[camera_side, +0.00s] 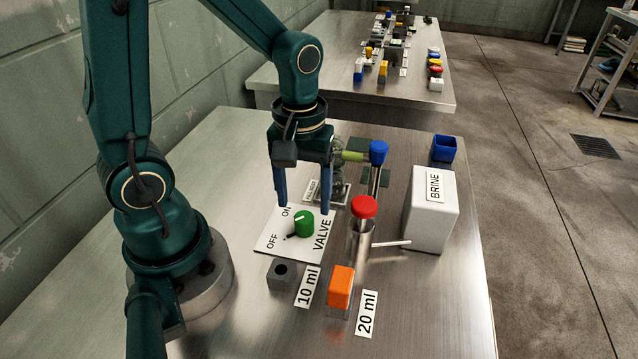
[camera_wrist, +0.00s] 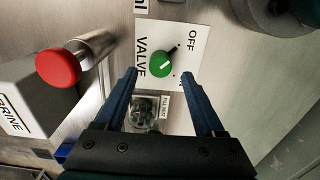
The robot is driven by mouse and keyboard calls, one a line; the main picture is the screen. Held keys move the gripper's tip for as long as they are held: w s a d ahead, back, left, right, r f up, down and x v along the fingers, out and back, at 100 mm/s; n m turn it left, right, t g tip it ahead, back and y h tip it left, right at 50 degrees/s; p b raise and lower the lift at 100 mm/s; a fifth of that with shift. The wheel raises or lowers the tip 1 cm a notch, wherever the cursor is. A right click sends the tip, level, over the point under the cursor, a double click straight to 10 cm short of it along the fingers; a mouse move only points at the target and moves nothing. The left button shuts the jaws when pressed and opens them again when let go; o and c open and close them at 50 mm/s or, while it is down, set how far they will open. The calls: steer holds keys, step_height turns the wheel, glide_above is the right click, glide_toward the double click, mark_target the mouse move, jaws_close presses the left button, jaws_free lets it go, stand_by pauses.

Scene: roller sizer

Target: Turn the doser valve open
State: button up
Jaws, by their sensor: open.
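The doser valve is a round green knob (camera_side: 304,223) on a white plate (camera_side: 272,240) lettered VALVE, OFF and ON. My gripper (camera_side: 303,208) is open and empty, pointing down above the plate. Its two blue fingers stand wide apart, and in the wrist view the knob appears between the fingertips (camera_wrist: 160,73). The fingers look clear of the knob; their exact height over it is hard to tell. The ON lettering is partly hidden by a finger in the wrist view.
Right of the plate stand a red-topped post (camera_side: 364,207), a blue-topped lever (camera_side: 378,152) and a white BRINE box (camera_side: 431,207). In front are a grey block with a hole (camera_side: 284,274) and an orange block (camera_side: 340,288). A blue open bin (camera_side: 444,149) sits behind.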

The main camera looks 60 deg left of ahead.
mark_target(304, 216)
steer(key=shift+f, duration=2.4)
jaws_close()
